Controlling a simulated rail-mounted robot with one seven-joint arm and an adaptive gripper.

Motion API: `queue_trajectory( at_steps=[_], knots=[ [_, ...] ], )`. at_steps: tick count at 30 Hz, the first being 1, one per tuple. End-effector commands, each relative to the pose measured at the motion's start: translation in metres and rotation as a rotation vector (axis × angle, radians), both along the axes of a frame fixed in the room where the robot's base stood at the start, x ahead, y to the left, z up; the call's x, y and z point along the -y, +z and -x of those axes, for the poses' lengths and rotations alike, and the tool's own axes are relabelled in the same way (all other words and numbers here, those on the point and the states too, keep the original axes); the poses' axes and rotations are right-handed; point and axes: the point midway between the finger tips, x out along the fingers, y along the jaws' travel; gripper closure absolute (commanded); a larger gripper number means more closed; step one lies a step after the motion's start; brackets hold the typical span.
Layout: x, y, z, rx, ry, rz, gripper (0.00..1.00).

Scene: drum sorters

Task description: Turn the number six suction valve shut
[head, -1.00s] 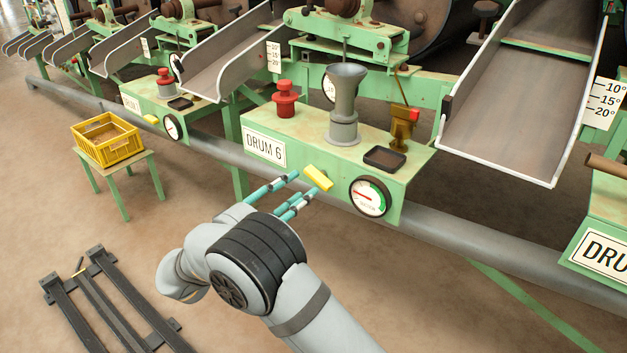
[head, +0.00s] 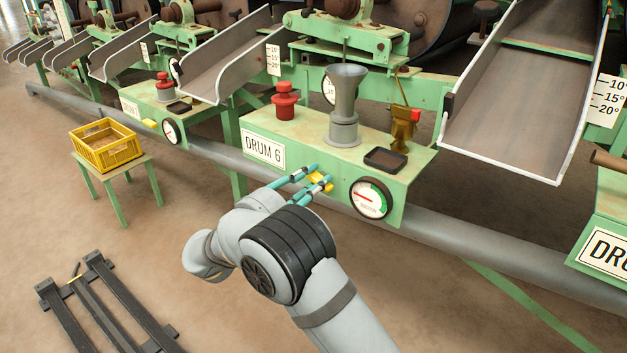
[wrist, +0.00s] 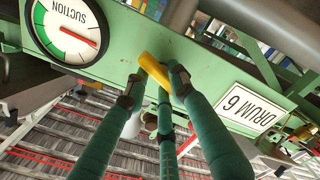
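The suction valve's yellow handle (head: 316,181) is on the front of the green DRUM 6 box, between the label and the suction gauge. My gripper (head: 313,176) is at the handle with teal fingers around it. In the wrist view the yellow handle (wrist: 154,68) lies between the fingertips of my gripper (wrist: 155,80), slanted. The fingers look open, with a gap visible beside the handle on the left. Contact cannot be told. The suction gauge (head: 371,198) also shows upside down in the wrist view (wrist: 68,30); its red needle is outside the green band.
The DRUM 6 label (head: 263,149) is left of the handle. A red knob (head: 285,101), a grey funnel (head: 345,105) and a dark tray (head: 385,159) are on the box top. A grey pipe (head: 450,232) runs below. A yellow crate (head: 105,150) stands on a stool.

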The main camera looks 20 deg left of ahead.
Motion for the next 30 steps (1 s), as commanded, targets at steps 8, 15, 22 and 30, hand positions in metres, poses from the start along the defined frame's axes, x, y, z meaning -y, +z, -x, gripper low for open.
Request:
queue_trajectory(
  at_steps=[8,15,22,30],
  knots=[
    [-0.0001,-0.0002,0.0002,0.0,0.0,0.0,0.94],
    [-0.0002,-0.0002,0.0003,0.0,0.0,0.0,1.0],
    [-0.0013,0.0068,0.0007,-0.043,0.0,0.106,1.0],
    [-0.002,0.0027,-0.0003,-0.123,0.0,0.308,1.0]
  ],
)
